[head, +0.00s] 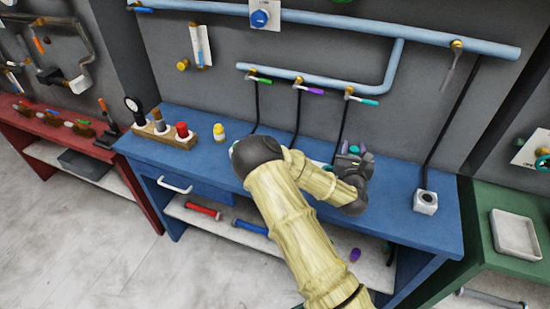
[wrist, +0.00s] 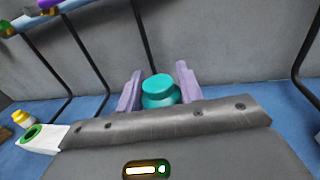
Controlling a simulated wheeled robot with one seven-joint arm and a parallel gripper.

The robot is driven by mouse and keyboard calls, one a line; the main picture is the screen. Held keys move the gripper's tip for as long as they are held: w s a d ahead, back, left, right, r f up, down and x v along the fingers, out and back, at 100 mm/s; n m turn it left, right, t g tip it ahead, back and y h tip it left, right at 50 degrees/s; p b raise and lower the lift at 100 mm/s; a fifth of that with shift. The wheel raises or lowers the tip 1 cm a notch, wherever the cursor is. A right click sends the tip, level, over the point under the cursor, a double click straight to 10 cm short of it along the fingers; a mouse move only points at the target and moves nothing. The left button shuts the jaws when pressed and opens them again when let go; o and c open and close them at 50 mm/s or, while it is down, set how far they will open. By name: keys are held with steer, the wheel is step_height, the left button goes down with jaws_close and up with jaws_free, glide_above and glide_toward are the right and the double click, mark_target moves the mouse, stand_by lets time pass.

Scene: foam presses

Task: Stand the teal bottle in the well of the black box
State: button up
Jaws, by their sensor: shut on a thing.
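The teal bottle (wrist: 158,92) is between the two lavender fingers of my gripper (wrist: 158,78) in the wrist view. Its round cap and shoulder show; its lower part is hidden behind the gripper body. In the head view my gripper (head: 354,152) is over the right half of the blue bench, with a bit of teal showing between its dark parts. I cannot tell whether the bottle touches the bench. I cannot make out a black box in either view. A pale grey block (head: 426,203) with a dark round opening stands at the bench's right end, apart from my gripper.
The blue bench (head: 185,135) carries a wooden rack (head: 162,135) and a yellow bottle (head: 219,133) at left. A white block with a green-ringed hole (wrist: 32,135) shows in the wrist view. Black hoses run from the wall pipe to the bench. My arm covers the bench's middle.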

steer(key=shift+s+a, duration=0.1)
steer(key=shift+s, duration=0.3)
steer(key=shift+s+a, duration=0.1)
steer(key=shift+a, duration=0.05)
steer(key=shift+a+f, duration=0.1)
steer(key=shift+a, duration=0.05)
steer(key=f, duration=0.4)
steer(key=f+p, duration=0.1)
steer(key=f, duration=0.1)
steer(key=shift+d, duration=0.25)
steer(key=shift+f, duration=0.1)
steer(key=shift+f, duration=1.8)
